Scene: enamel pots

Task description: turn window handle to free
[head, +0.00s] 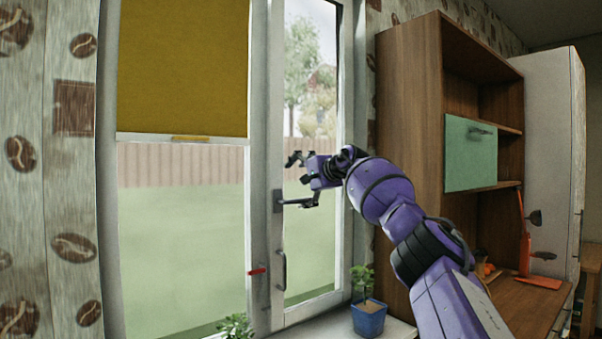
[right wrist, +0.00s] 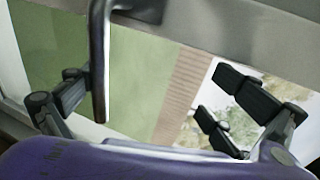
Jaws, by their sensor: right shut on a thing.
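The window handle (head: 298,202) is a dark metal lever on the middle post of the window frame. In the head view it points sideways to the right, roughly level. In the right wrist view the handle (right wrist: 100,65) is a grey bar between the fingers of my right gripper (right wrist: 150,88), close beside the left finger. The right finger pair stands well away from it. My left gripper is not in view.
A curved grey pull (head: 281,270) and a red piece (head: 257,271) are lower on the frame. A potted plant (head: 369,318) in a blue pot stands on the sill. A yellow blind (head: 184,65) covers the upper left pane. A wooden cabinet (head: 408,120) stands at the right.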

